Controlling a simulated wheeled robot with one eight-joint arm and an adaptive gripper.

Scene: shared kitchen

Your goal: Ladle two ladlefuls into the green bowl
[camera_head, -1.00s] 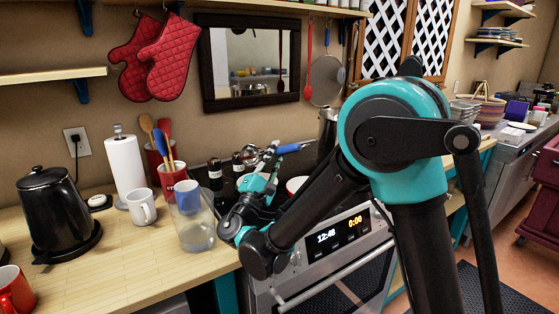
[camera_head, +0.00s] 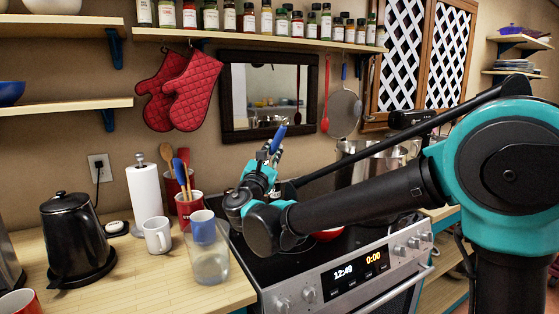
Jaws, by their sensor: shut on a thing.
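My gripper (camera_head: 268,158) is above the back left of the stove, shut on a tool with a blue handle (camera_head: 279,138), which I take to be the ladle. The handle stands steeply, tilted up to the right. The tool's scoop cannot be made out here, so I cannot tell whether it holds anything. Steel pots (camera_head: 378,150) stand at the back right of the stove, partly behind my arm. A red rounded thing (camera_head: 328,236) on the stove is mostly hidden by my arm. I see no green bowl in this view.
On the left counter stand a clear pitcher (camera_head: 210,264), a blue cup (camera_head: 203,226), a white mug (camera_head: 157,235), a paper towel roll (camera_head: 146,190) and a black kettle (camera_head: 73,236). A spice shelf (camera_head: 290,40) and a framed mirror (camera_head: 267,95) are behind the stove.

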